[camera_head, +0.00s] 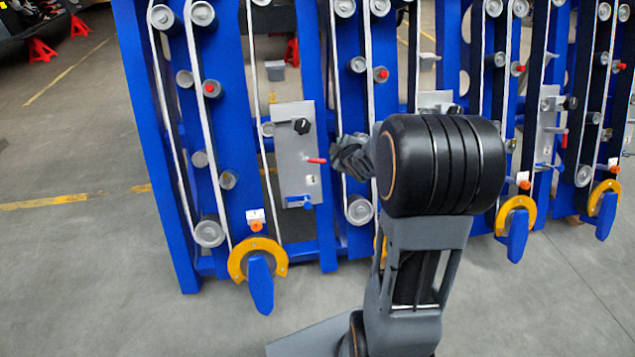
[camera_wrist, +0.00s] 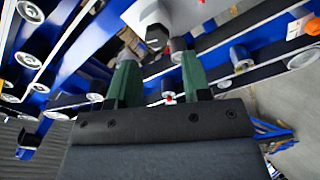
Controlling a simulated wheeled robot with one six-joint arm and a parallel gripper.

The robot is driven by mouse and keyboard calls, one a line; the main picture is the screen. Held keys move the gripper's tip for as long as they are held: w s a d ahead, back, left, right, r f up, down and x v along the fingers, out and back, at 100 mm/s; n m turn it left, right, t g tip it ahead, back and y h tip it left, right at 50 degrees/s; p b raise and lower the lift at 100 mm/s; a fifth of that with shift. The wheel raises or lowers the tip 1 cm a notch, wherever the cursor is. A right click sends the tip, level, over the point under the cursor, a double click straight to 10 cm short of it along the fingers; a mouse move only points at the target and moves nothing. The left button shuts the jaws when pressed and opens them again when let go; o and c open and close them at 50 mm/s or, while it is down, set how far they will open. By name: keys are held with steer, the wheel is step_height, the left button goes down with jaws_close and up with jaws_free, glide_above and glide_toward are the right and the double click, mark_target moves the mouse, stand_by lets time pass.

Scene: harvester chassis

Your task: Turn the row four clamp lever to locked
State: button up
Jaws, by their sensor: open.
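The row labels are too small to read, so I cannot tell which row is four. A grey plate (camera_head: 292,140) on the left blue frame carries a black knob (camera_head: 302,126), a short red-tipped lever (camera_head: 316,160) and a small blue handle (camera_head: 299,202). The red-tipped lever sticks out roughly level to the right. My gripper (camera_head: 340,158) is just right of it, partly hidden by my arm. In the wrist view, my two green fingers (camera_wrist: 153,55) are apart with nothing gripped. A dark knob (camera_wrist: 156,36) on a pale plate shows beyond them, and a small red tip (camera_wrist: 168,98) shows between them.
Yellow rings with large blue levers hang low on the frames, at the left (camera_head: 258,270) and right (camera_head: 516,225). Rollers and white belts (camera_head: 205,120) run up the blue frames. Grey floor (camera_head: 90,260) is clear at left. Red stands (camera_head: 40,50) are far off.

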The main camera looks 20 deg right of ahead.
mark_target(321, 162)
steer(key=w+d+f+n+t+y+b, duration=0.1)
steer(key=w+f+n+y+b, duration=0.15)
steer(key=f, duration=0.45)
steer(key=w+d+f+n+t+y+b, duration=0.1)
steer(key=f+n+t+b, duration=0.2)
steer(key=f, duration=0.4)
steer(key=shift+g, duration=0.6)
steer(key=b+x, duration=0.3)
steer(key=x, duration=1)
steer(key=shift+a+b, duration=0.2)
steer(key=shift+b, duration=0.15)
jaws_close()
